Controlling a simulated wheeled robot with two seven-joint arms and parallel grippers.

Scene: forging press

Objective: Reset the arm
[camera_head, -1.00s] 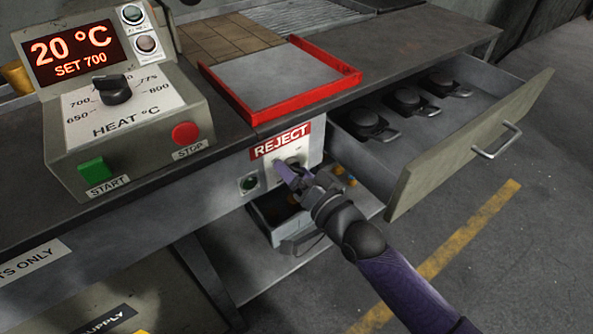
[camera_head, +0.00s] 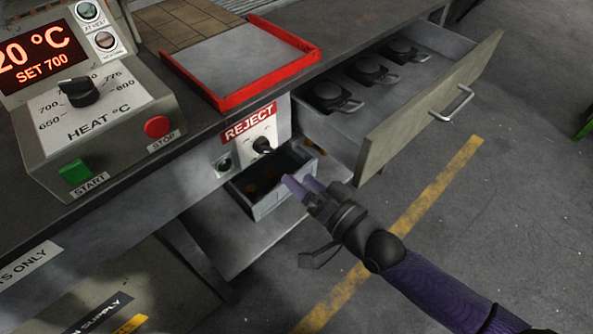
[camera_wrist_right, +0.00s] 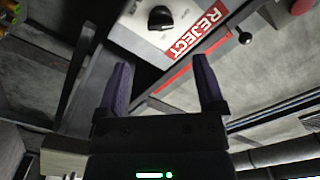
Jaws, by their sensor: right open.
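My right gripper (camera_head: 304,187) is open and empty, with purple fingers. In the head view it is in front of the reject bin (camera_head: 264,207), below and to the right of the REJECT panel. The black knob (camera_head: 262,145) on that panel is free, apart from the fingers. In the right wrist view the gripper (camera_wrist_right: 165,85) shows two spread fingers with nothing between them, and the knob (camera_wrist_right: 161,18) lies beyond them. My left gripper is not in view.
An open drawer (camera_head: 421,108) with several black handled pieces juts out at the right. A red-rimmed tray (camera_head: 267,69) lies on the bench. The control box (camera_head: 90,135) with dial and buttons is at left.

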